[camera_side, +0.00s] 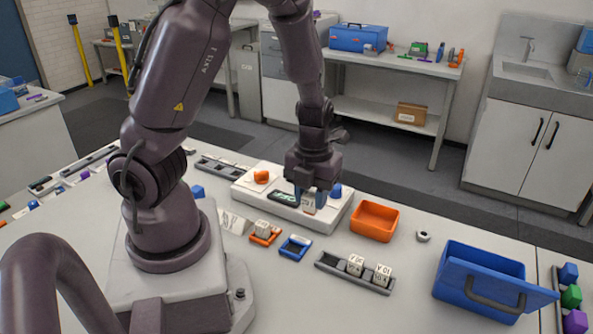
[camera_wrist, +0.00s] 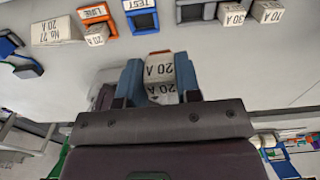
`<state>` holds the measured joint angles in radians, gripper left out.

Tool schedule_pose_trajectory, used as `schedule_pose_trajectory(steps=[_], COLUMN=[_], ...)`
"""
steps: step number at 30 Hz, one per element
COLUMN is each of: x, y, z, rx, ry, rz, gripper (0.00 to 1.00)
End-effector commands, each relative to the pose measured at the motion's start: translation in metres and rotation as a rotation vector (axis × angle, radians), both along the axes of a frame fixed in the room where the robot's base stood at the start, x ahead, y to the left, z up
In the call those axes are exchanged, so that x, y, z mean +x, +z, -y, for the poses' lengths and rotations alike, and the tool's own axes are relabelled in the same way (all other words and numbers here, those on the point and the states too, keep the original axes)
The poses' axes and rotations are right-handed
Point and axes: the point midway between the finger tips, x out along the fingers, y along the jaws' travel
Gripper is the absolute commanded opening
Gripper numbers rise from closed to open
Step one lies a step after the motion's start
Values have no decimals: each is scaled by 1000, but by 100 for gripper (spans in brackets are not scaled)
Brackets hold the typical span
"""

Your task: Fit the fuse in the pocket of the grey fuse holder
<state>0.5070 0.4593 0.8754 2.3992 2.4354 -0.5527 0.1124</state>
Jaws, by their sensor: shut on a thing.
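My gripper (camera_side: 309,190) is shut on a white fuse block (camera_side: 309,203), over the right front part of the white cycler. In the wrist view the fuse (camera_wrist: 159,72) sits between the blue fingers, with "20 A" on two faces and an orange-red edge. Whether it touches the cycler is hidden. A long grey holder (camera_side: 330,264) lies to the front right, with an empty part at its left and two white blocks, one (camera_side: 383,275) at its right end. The grey holder (camera_wrist: 193,12) shows in the wrist view beside blocks marked "30 A" and "10 A".
The white cycler (camera_side: 248,192) bears an orange knob, a display and a blue knob. An orange holder (camera_side: 257,240) with a white block and an empty blue frame (camera_side: 296,247) stand in front. An orange bin (camera_side: 375,220) and a blue box (camera_side: 460,292) are to the right.

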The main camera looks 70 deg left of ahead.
Motion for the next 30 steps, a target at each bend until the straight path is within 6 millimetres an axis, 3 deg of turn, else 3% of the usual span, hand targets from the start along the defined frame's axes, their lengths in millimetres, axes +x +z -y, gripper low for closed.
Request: schedule_pose_trajectory(steps=[4,9,17,30], x=[14,31,34,34], y=[-34,-47,-58,-100], z=[22,42,40,40], rx=[3,3,0,1], ry=[-13,-35,-44,-43], rz=[-7,1,0,1], gripper=[8,8,8,8])
